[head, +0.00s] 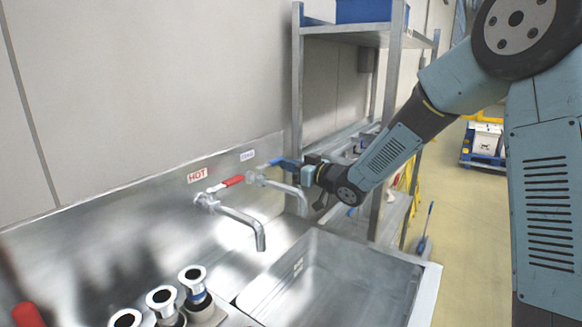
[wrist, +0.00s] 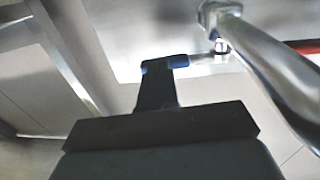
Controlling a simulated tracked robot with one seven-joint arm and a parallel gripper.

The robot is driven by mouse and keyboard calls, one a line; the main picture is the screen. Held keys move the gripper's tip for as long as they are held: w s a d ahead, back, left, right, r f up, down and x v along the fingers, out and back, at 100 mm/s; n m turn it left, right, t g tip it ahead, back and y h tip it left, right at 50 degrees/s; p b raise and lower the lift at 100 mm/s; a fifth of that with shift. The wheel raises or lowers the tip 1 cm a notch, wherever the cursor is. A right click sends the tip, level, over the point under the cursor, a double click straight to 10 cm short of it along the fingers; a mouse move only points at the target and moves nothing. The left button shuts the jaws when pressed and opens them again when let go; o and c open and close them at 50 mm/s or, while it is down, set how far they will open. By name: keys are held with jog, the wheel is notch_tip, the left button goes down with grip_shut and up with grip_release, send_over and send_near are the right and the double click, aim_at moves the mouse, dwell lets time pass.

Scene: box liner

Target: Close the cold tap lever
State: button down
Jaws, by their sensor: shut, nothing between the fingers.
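The cold tap (head: 256,179) stands on the back wall of the steel sink, right of the hot tap. In the wrist view the blue lever (wrist: 180,61) extends left from the tap's valve (wrist: 221,46). My shut, empty fingers (wrist: 157,80) overlap the lever's outer end there. They are at or very near it; I cannot tell whether they touch. The cold tap's spout (wrist: 272,75) runs down to the right.
The hot tap (head: 208,198) with its red lever (head: 233,181) stands close on the left. A metal shelf rack (head: 297,75) rises just behind my gripper. The sink basin (head: 330,285) is below. Several chrome-topped fittings (head: 161,297) stand at the front left.

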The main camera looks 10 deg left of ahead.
jog(key=shift+w+a+r, duration=0.25)
jog(key=shift+w+a, duration=0.2)
jog(key=shift+a, duration=0.15)
